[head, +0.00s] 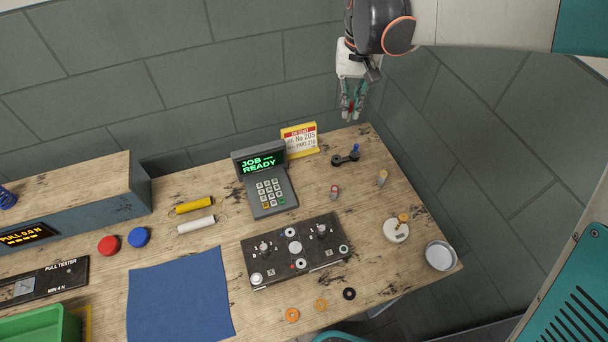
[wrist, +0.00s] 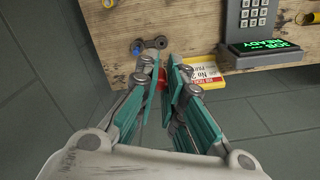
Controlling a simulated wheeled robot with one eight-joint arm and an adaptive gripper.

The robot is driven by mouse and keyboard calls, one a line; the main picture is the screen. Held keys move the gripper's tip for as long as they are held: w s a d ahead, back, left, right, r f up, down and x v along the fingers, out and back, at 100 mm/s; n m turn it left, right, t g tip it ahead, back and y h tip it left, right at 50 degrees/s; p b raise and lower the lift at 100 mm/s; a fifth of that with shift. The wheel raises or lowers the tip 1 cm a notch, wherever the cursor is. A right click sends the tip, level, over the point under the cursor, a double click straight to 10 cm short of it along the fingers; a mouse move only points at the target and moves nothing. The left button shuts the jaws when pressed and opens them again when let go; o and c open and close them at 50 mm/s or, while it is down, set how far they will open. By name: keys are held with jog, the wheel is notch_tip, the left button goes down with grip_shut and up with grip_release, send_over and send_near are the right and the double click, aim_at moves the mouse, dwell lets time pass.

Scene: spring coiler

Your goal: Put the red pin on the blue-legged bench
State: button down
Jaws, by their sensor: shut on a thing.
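My gripper (head: 352,108) hangs high near the back wall, beyond the wooden bench's back right edge. It is shut on a small red piece, which I take for the red pin (head: 351,113). In the wrist view the red pin (wrist: 162,84) shows only partly between the teal fingers (wrist: 165,85); the rest is hidden. The wooden bench (head: 385,205) fills the lower head view, and its edge also shows in the wrist view. Its legs are mostly out of sight, so I cannot tell their colour.
A dark holder with a blue peg (head: 346,159) and a yellow-red sign (head: 299,139) stand at the back right. A keypad display (head: 266,182), a black fixture plate (head: 295,250) and small upright pieces (head: 334,191) stand nearby. A blue mat (head: 180,298) is clear.

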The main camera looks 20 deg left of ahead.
aim_at(348, 121)
notch_tip(348, 121, down, 20)
jog(key=b, duration=0.5)
jog(key=shift+f, duration=0.15)
jog(key=c, duration=2.1)
grip_release()
jog(key=o, duration=0.4)
notch_tip(348, 121, up, 12)
jog(key=p, duration=0.3)
jog(key=shift+r, duration=0.2)
